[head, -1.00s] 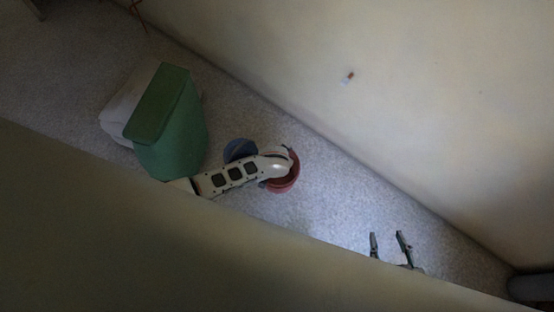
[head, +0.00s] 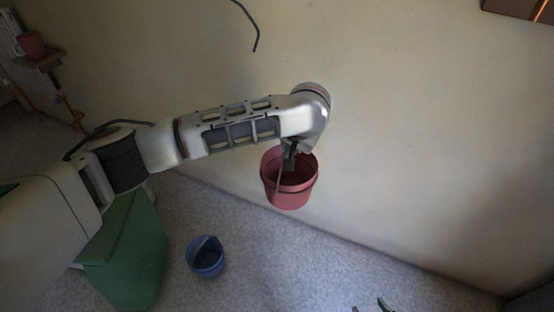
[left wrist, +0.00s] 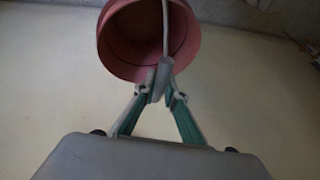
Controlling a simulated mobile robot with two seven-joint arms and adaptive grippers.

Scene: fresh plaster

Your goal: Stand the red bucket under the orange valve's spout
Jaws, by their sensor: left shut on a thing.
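The red bucket (head: 290,195) hangs in the air below my left gripper (head: 290,152), clear of the floor and in front of the pale wall. In the left wrist view the bucket (left wrist: 122,45) shows its open mouth, and the left gripper (left wrist: 163,88) is shut on its thin handle (left wrist: 166,35). The bucket looks nearly upright. Only the fingertips of my right gripper (head: 370,305) show at the bottom edge, apart and with nothing seen between them. I cannot pick out the orange valve or its spout for certain.
A blue bucket (head: 206,257) stands on the grey carpet (head: 275,265). A green-covered object (head: 128,255) is at the lower left. A red pot (head: 31,44) sits on a small shelf at the upper left. A brown box-like thing (head: 520,8) is at the top right.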

